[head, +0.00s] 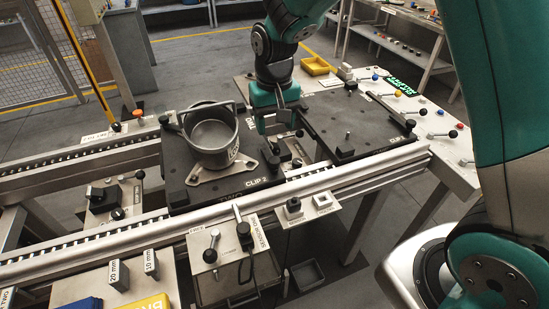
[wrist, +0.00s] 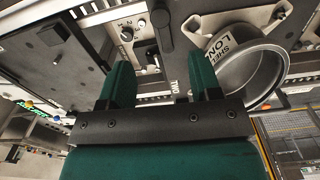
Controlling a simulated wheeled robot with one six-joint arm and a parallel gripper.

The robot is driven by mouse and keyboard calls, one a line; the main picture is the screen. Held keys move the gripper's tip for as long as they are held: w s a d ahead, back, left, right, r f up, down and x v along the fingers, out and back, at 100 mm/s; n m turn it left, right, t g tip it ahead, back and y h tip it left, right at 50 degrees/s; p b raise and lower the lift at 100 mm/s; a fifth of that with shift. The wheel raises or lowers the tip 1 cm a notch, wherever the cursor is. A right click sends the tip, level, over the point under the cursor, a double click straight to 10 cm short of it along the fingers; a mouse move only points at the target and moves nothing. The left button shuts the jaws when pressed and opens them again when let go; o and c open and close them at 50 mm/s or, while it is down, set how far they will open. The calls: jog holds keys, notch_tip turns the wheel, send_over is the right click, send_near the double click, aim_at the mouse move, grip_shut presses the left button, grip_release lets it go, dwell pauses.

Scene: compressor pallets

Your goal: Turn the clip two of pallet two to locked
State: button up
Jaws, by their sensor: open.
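Pallet two (head: 225,198) is a black plate on the conveyor, with the words TWO and CLIP 2 on its front edge. A grey metal shell (head: 211,135) with a raised handle stands on it, and also shows in the wrist view (wrist: 247,68). In the wrist view a black lever (wrist: 161,28) lies beyond the fingertips. My gripper (head: 281,127) points down above the pallet's right side, beside the shell. Its green fingers (wrist: 160,78) are apart and empty.
Another black plate (head: 345,128) with a lever bar stands to the right, near a table edge with several coloured-knob levers. The conveyor's front rail (head: 340,178) runs before the pallet. A panel with levers (head: 228,250) and gauge blocks stand in front.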

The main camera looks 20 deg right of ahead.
aim_at(274, 160)
notch_tip(274, 160, down, 12)
jog(key=shift+r+p, duration=0.1)
jog(key=shift+p, duration=0.4)
grip_shut()
